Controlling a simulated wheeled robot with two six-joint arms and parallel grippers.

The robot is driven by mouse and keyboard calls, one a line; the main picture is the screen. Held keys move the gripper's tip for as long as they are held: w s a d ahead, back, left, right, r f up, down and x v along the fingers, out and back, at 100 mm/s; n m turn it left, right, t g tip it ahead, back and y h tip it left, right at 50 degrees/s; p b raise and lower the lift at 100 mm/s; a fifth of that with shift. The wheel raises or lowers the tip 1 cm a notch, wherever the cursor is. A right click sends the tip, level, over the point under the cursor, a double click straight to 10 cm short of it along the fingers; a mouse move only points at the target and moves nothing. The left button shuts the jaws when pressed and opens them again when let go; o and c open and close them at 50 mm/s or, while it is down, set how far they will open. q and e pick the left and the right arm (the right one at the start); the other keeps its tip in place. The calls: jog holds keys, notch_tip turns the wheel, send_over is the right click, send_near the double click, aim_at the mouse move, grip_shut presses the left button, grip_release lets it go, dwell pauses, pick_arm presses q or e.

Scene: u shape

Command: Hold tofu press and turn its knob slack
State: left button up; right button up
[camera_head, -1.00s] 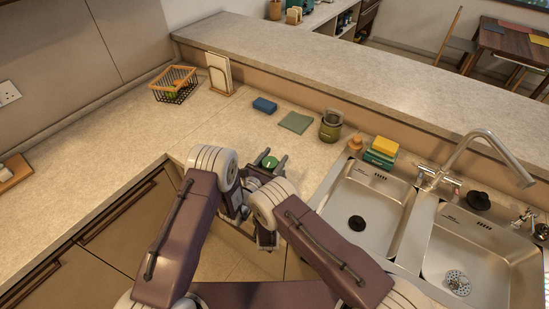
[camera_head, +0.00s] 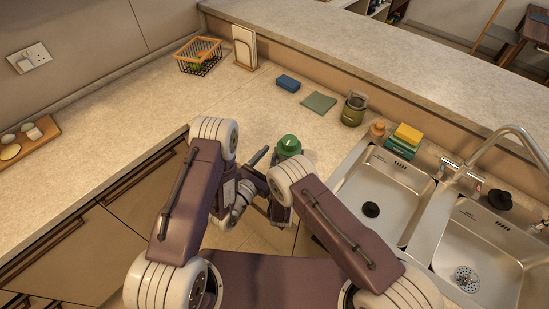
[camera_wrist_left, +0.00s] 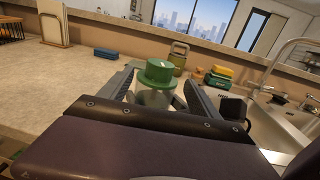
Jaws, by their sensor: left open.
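The tofu press has a round green knob (camera_head: 288,146) on top and stands upright on the counter. Its lower part is hidden by my arms in the head view. In the left wrist view, the green knob (camera_wrist_left: 160,71) sits above a pale body (camera_wrist_left: 153,98). My left gripper (camera_wrist_left: 160,78) is open, with one finger to each side of the press and visible gaps beside the knob. In the head view, my left gripper (camera_head: 270,160) is partly covered by my right arm. My right gripper (camera_head: 280,210) is low beside it, its fingers not clearly visible.
A blue sponge (camera_head: 288,83), a green cloth (camera_head: 319,102) and a green canister (camera_head: 354,110) lie behind the press. Stacked sponges (camera_head: 404,141) stand by the double sink (camera_head: 391,200) at right. A wire basket (camera_head: 199,56) is far left. The left counter is mostly clear.

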dwell(0.3)
pick_arm(q)
jog(key=m+g+h, duration=0.7)
jog(key=g, duration=0.1)
send_near(283, 146)
jog(key=w, duration=0.1)
jog(key=shift+g+h, duration=0.3)
jog(key=x, duration=1.2)
jog(key=shift+w+d+f, duration=0.1)
jog(key=shift+w+f, duration=0.05)
jog(key=shift+w, duration=0.05)
jog(key=c, duration=1.4)
jog(key=shift+o, duration=0.2)
jog(key=shift+n+t+y, duration=1.3)
jog(key=shift+n+t, duration=0.1)
jog(key=shift+t, duration=0.8)
jog(key=o, duration=1.4)
jog(key=shift+c, duration=0.2)
